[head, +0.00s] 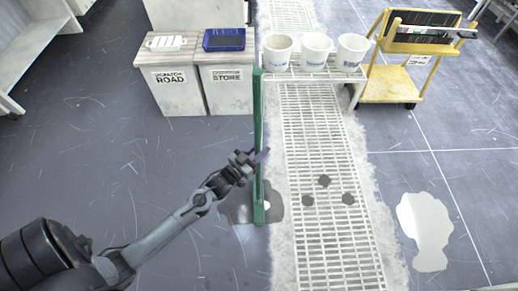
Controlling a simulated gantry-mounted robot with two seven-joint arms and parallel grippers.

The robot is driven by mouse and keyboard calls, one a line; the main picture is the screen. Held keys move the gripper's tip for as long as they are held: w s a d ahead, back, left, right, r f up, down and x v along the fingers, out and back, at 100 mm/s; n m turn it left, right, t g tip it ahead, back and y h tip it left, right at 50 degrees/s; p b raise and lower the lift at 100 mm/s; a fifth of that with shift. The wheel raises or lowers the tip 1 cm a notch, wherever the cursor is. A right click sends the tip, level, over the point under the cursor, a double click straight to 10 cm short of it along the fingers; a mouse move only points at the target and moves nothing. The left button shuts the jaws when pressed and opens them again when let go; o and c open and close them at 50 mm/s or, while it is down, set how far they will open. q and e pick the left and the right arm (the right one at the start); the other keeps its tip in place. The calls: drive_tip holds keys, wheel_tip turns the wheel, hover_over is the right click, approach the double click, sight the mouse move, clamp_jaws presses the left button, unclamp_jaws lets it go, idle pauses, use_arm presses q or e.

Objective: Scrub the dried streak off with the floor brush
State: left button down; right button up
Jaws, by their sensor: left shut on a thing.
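The floor brush (258,110) is a long green pole standing nearly upright left of the floor grating. My left gripper (253,162) is shut on its handle in the lower half. The brush's lower end (260,213) is over a dark grey patch (240,212) on the floor, partly covering it; I cannot tell whether it touches the floor. A pale, whitish patch (423,230) lies on the floor right of the grating. I cannot tell which patch is the dried streak. My right gripper is out of view.
A pale grating (318,130) runs down the middle with several dark spots on it. Three white buckets (315,50) stand on a low stand beyond. Two labelled cabinets (183,92) carry a white rack and a blue tray (224,40). A yellow cart (393,85) stands back right.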

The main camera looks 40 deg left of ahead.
use_arm(q)
drive_tip(key=shift+w+f+b, duration=0.1)
drive_tip(key=shift+f+b, duration=0.2)
drive_tip(key=shift+f, duration=0.15)
idle(0.5)
drive_tip(key=w+d, duration=0.2)
drive_tip(key=shift+w+d+r+p, duration=0.2)
drive_tip(key=shift+d+p, duration=0.1)
drive_tip(key=shift+p, duration=0.1)
idle(0.4)
drive_tip(key=shift+w+d+f, duration=0.15)
drive_tip(key=shift+w+d, duration=0.45)
drive_tip(key=shift+w+d+f, duration=0.15)
drive_tip(key=shift+w+d, duration=0.4)
drive_tip(key=shift+d, duration=0.05)
